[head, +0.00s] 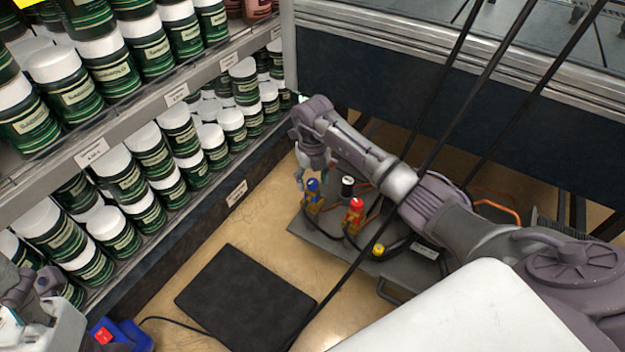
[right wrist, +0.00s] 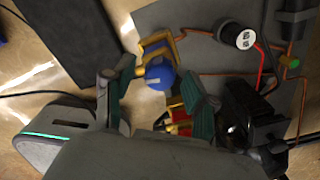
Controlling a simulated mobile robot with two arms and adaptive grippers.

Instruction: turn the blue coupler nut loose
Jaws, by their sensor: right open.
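The blue coupler nut (head: 313,185) sits on a brass fitting at the left end of the pump plate. In the right wrist view the nut (right wrist: 158,76) lies between the two finger pads, nearer the left one. My right gripper (head: 313,177) is open above and around the nut, and its fingers (right wrist: 165,85) do not visibly grip it. A red coupler nut (head: 356,205) on its own brass fitting stands to the right. In the wrist view the red fitting is partly hidden by the fingers. Grey parts of my left arm show at the lower left, with no fingers discernible.
A black flat pad (head: 240,298) lies on the floor. Shelves (head: 150,105) of green jars stand left. Dark slanted bars cross the head view.

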